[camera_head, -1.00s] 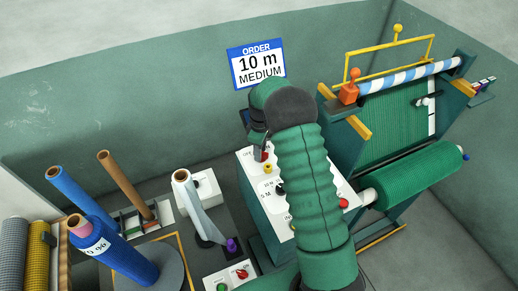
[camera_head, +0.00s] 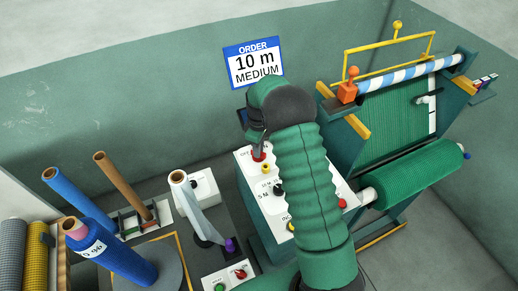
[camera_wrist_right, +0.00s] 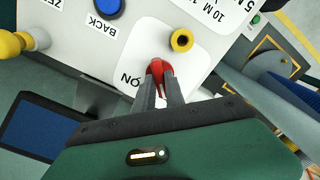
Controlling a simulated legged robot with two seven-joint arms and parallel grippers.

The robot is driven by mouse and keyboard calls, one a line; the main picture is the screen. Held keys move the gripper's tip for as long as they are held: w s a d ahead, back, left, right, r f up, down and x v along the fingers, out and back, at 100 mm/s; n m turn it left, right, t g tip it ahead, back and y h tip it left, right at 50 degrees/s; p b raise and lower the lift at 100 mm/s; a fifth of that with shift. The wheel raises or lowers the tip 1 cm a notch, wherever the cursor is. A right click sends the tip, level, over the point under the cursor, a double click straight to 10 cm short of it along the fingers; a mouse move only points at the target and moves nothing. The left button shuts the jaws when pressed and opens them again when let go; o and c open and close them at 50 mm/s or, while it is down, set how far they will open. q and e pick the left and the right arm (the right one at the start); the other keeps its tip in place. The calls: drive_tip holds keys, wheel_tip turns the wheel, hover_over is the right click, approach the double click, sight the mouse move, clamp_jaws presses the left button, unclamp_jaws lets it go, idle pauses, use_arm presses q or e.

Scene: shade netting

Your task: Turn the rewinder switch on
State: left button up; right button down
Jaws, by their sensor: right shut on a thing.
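The rewinder's switch is a small red lever on the white sloped top of the control panel (camera_head: 249,177). In the right wrist view the red switch (camera_wrist_right: 157,70) stands between my fingertips, beside a label that reads ON upside down. My right gripper (camera_wrist_right: 160,88) is shut on it, with a grey finger on each side. In the head view my right gripper (camera_head: 259,148) reaches down to the panel's far left corner, and my green arm covers much of the panel. My left gripper is not in view.
The netting machine with a green net roll (camera_head: 420,178) stands right of the panel. Upright rolls, including a blue one (camera_head: 118,258), stand at left.

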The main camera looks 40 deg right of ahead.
drive_tip(key=shift+a+m, duration=0.1)
drive_tip(key=shift+m, duration=0.8)
drive_tip(key=m, duration=0.2)
drive_tip(key=shift+m, duration=0.4)
drive_tip(key=m, duration=0.9)
drive_tip(key=shift+f, duration=0.1)
drive_tip(key=shift+m+p, duration=0.4)
drive_tip(key=shift+m, duration=1.5)
drive_tip(key=c, duration=1.6)
unclamp_jaws()
drive_tip(key=shift+o, duration=1)
drive_tip(key=shift+w+f, duration=0.1)
